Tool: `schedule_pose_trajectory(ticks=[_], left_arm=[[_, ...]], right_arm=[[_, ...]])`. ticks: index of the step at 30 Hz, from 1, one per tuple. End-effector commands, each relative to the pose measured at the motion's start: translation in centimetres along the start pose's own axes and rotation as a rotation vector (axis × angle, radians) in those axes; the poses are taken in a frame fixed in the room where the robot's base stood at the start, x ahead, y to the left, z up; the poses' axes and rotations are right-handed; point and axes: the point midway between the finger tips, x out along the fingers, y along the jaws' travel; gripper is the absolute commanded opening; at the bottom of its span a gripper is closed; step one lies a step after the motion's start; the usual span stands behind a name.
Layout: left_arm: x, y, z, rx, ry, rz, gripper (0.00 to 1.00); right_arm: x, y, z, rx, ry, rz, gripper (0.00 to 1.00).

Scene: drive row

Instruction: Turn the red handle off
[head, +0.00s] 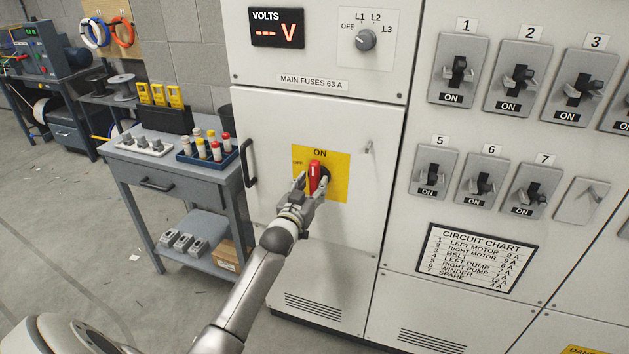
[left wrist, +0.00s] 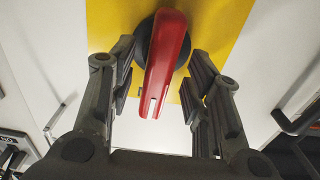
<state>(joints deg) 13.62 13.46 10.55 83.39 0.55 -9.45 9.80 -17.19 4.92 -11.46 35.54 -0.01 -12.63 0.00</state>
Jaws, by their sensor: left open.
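The red handle (head: 316,173) sits on a yellow plate (head: 340,190) on the cabinet door. It stands near upright, pointing towards the ON label; OFF is marked at its left. My left gripper (head: 311,185) is at the handle, with its fingers around it. In the left wrist view the red handle (left wrist: 166,58), on its round black base, runs between the two fingers of my open left gripper (left wrist: 163,88), with a visible gap on both sides. My right gripper is not in view.
The door has a black pull handle (head: 249,163) at its left and a small latch (head: 367,146) at its right. Numbered switches (head: 456,75) set to ON fill the right panel. A grey workbench (head: 180,160) with a blue tray (head: 207,155) stands at the left.

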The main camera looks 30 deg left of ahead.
Motion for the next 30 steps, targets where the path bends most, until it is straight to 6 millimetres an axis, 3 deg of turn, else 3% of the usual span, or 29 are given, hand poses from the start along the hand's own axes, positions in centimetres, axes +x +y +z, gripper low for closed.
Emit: schedule_pose_trajectory(ticks=[6, 18, 28, 30], left_arm=[[1.9, 0.1, 0.0, 0.0, 0.0, 0.001, 0.45], [2.3, 0.0, 0.1, 0.001, -0.001, 0.001, 0.43], [2.3, 0.0, 0.1, 0.0, -0.001, 0.001, 0.01], [2.3, 0.0, 0.1, 0.0, -0.001, 0.001, 0.0]], right_arm=[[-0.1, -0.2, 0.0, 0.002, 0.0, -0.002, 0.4], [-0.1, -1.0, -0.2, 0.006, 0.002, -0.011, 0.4], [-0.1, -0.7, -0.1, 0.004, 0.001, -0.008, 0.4], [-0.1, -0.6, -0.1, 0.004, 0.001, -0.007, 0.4]])
